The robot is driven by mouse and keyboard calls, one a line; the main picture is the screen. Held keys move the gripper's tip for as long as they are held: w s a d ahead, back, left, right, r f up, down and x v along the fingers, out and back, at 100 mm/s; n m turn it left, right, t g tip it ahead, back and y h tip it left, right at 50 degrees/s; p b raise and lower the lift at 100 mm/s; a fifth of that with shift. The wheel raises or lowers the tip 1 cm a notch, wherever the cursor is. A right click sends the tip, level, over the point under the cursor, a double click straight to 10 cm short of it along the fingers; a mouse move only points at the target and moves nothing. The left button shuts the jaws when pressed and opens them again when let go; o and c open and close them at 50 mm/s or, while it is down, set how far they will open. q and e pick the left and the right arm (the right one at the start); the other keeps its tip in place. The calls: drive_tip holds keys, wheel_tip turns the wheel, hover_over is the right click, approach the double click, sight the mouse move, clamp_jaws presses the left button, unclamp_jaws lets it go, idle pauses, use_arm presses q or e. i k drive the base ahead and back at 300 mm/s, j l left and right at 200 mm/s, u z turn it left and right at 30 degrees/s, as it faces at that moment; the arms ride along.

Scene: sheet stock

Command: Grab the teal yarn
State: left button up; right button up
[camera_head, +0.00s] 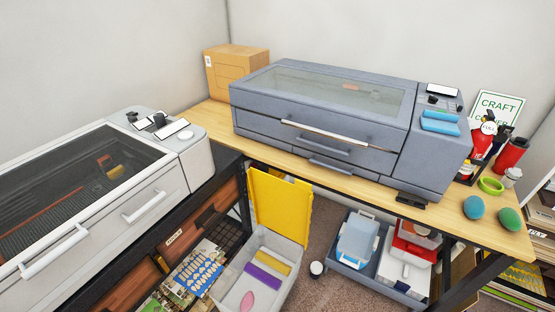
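Two egg-shaped balls that look like yarn sit near the front edge of the wooden table at the right. The left one is a blue-teal ball (473,207). The right one is a green ball (510,220), a little apart from it. Their surface texture is too small to make out. Neither of my grippers is in view, and nothing touches the balls.
A large grey machine (320,115) fills most of the table (390,195). A green tape ring (490,185), a red bottle (510,153) and a craft sign (497,112) stand behind the balls. A white machine (155,190) is at left. Open bins (375,275) stand below.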

sight(473, 207)
drive_tip(key=z, duration=1.75)
